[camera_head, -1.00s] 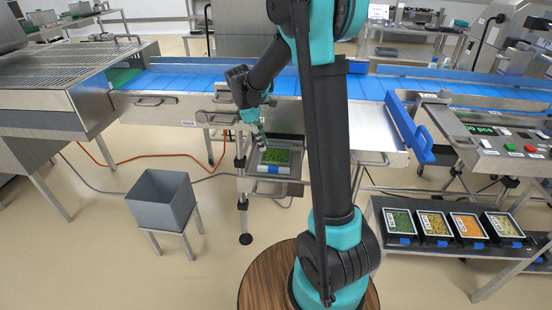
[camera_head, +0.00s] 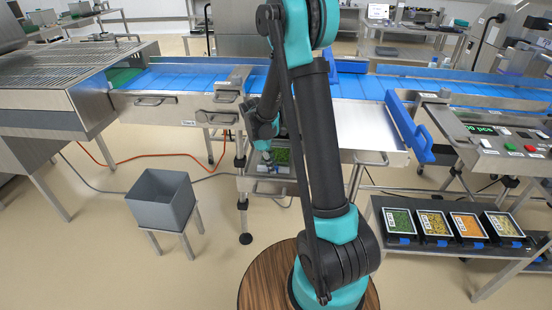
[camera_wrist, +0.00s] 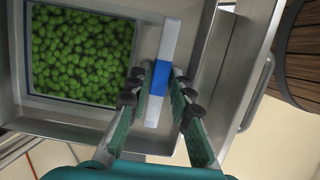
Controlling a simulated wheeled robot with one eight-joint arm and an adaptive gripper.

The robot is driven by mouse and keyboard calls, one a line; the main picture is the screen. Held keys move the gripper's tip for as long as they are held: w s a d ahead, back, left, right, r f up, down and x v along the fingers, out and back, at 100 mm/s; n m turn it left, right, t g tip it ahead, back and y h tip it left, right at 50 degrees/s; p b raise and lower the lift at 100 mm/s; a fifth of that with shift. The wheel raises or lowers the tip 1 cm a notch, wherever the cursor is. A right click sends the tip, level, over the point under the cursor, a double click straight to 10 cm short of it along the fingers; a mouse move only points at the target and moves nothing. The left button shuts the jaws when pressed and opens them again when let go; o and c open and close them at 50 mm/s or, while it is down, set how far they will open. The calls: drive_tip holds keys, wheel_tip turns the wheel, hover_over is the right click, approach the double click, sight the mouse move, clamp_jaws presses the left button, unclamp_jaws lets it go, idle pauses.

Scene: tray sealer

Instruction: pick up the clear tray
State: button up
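The tray (camera_wrist: 84,10), filled with round green pieces, sits in a metal holder at the upper left of the wrist view. Beside its right edge is a white strip (camera_wrist: 169,40) with a blue middle part (camera_wrist: 160,78). My gripper (camera_wrist: 158,92) is open, with one finger on each side of the blue part. I cannot tell whether the fingers touch it. In the head view the green contents (camera_head: 283,157) show partly behind my arm, under the conveyor's front edge.
A grey bin (camera_head: 160,199) stands on a stool at left. Several food-filled trays lie on a low shelf (camera_head: 466,259) at right. The blue conveyor (camera_head: 190,80) runs behind. A metal bar handle (camera_wrist: 257,95) is right of my gripper in the wrist view.

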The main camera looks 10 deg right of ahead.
clamp_jaws()
drive_tip(key=shift+r, duration=0.15)
